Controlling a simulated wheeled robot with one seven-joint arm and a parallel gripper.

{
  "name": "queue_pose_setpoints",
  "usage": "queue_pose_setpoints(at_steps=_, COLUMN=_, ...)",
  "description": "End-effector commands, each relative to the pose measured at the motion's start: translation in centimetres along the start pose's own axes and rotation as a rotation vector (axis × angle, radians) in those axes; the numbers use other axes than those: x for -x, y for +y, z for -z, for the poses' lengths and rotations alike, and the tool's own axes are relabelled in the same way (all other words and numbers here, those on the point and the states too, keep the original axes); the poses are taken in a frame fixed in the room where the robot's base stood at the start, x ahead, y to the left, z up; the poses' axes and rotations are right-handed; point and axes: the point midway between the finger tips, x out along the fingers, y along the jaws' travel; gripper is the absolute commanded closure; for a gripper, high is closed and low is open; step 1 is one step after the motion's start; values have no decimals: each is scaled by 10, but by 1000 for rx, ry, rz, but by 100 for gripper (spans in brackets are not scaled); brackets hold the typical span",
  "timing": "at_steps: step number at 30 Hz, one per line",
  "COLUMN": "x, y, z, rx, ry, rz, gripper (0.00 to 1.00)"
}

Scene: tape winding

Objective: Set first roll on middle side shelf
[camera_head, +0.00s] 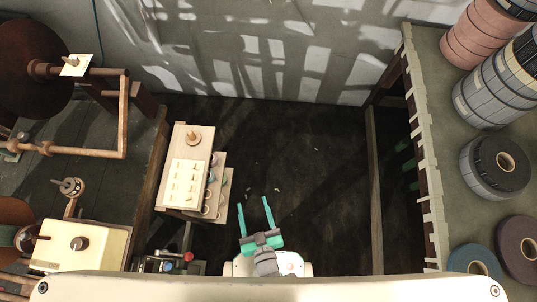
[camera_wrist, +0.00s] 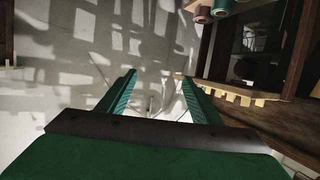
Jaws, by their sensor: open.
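My gripper (camera_head: 253,203) is open and empty over the dark floor at the lower middle of the head view. Its two green fingers also show spread apart in the wrist view (camera_wrist: 160,78), with nothing between them. Tape rolls stand on the right-hand table (camera_head: 432,70): a black-topped roll (camera_head: 487,178), a blue roll (camera_head: 470,262) and a purple-grey roll (camera_head: 520,250). I cannot tell which one is the first roll. In the wrist view, a dark shelf unit (camera_wrist: 205,50) at the right bears small spools (camera_wrist: 201,13). I cannot tell for sure which shelf is the middle side shelf.
A small light-wood stand (camera_head: 200,137) with pegs and rings stands left of my gripper. A winding machine (camera_head: 125,110) fills the left side. Stacked pink rolls (camera_head: 470,40) and grey rolls (camera_head: 480,100) stand at the upper right. The floor (camera_head: 305,165) between is open.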

Motion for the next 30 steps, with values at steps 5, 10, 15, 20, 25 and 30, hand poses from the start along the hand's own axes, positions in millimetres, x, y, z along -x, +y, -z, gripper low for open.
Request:
queue_pose_setpoints(at_steps=5, x=61, y=22, z=72, rx=-44, ry=27, rz=-134, gripper=41)
queue_pose_setpoints(at_steps=10, x=96, y=34, z=127, rx=-69, ry=51, rz=-223, gripper=41)
queue_pose_setpoints(at_steps=15, x=109, y=39, z=153, rx=-79, ry=63, rz=-262, gripper=41)
queue_pose_setpoints(at_steps=20, x=110, y=39, z=156, rx=-80, ry=64, rz=-265, gripper=41)
queue_pose_setpoints(at_steps=25, x=110, y=39, z=155, rx=-80, ry=64, rz=-264, gripper=41)
queue_pose_setpoints(at_steps=30, x=110, y=39, z=155, rx=-80, ry=64, rz=-264, gripper=41)
